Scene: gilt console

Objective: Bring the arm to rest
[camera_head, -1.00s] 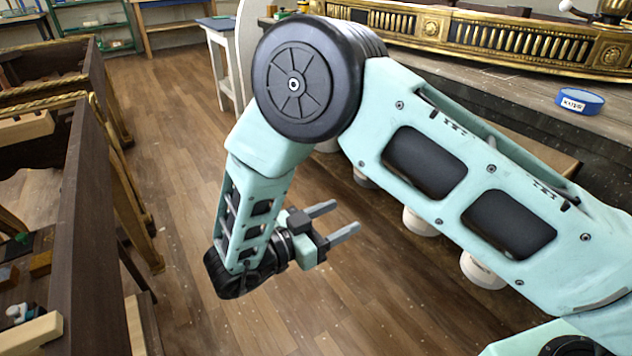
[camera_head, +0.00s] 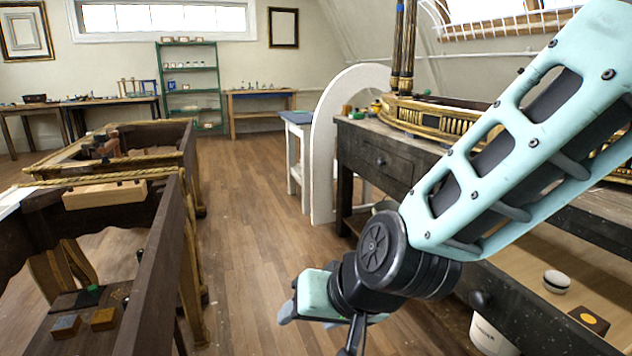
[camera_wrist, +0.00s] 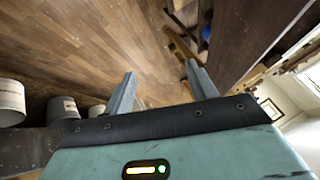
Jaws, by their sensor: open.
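My gripper (camera_wrist: 161,84) shows in the wrist view with its two grey fingers spread apart and nothing between them. Wooden floor lies beyond the fingertips. In the head view, my teal and black arm comes in from the upper right and bends at a black round joint low in the picture. The wrist end hangs over the floor, left of the dark workbench (camera_head: 378,166). Only part of the gripper (camera_head: 287,311) shows there, with a grey finger at its left side.
Dark wooden frames with gilt rope edging (camera_head: 160,252) stand at the left. A gilt console piece (camera_head: 430,115) lies on the workbench at the right, with white buckets (camera_head: 488,335) below. A white arched panel (camera_head: 325,150) stands behind. The floor aisle (camera_head: 240,200) between is clear.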

